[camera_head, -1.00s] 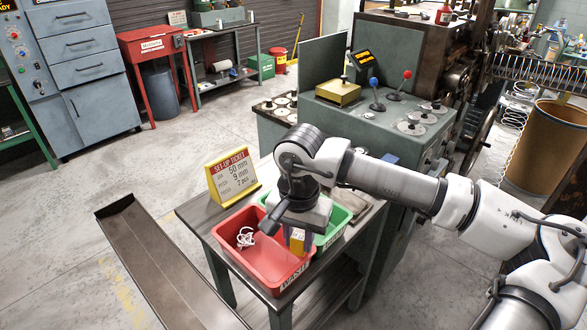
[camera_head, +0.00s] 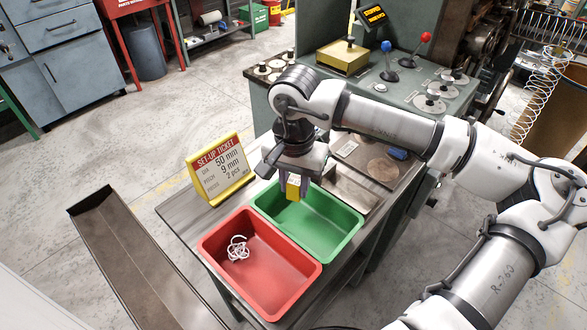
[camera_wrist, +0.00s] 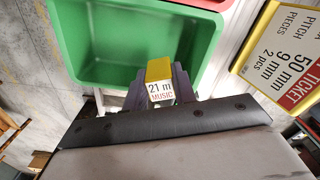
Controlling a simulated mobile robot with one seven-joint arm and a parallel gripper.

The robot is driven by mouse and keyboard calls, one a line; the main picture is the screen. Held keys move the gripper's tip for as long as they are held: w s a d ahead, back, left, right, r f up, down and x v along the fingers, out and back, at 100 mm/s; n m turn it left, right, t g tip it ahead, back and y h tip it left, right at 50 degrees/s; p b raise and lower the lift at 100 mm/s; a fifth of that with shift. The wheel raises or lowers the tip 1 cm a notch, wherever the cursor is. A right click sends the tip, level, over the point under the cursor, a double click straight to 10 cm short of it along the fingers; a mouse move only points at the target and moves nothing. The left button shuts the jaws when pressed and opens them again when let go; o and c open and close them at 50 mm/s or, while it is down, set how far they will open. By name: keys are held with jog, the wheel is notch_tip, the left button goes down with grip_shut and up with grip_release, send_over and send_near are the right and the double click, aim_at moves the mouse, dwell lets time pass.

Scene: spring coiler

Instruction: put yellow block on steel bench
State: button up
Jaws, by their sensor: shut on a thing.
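The yellow block (camera_head: 294,187) is between the fingers of my gripper (camera_head: 291,190). My gripper is shut on it, above the back left part of the green bin. In the wrist view the yellow block (camera_wrist: 160,81) has a white label reading "21 m" and "MUSIC", and the green bin (camera_wrist: 95,70) lies beyond it. The steel bench (camera_head: 182,212) is a grey table carrying the red bin (camera_head: 210,265), the green bin (camera_head: 345,245) and the set-up ticket (camera_head: 222,168). Part of the bench top is hidden by the bins.
White coiled wire (camera_head: 238,248) lies in the red bin. A long metal trough (camera_head: 130,260) stands left of the bench. The green machine (camera_head: 400,85) with red and blue levers stands behind. Bare bench top shows around the ticket and left of the red bin.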

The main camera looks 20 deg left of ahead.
jog(key=shift+f+b, duration=1.15)
jog(key=shift+f, duration=2.2)
jog(key=shift+f+b, duration=0.4)
jog(key=shift+b, duration=0.1)
jog(key=o, duration=1.1)
jog(key=shift+r, duration=0.15)
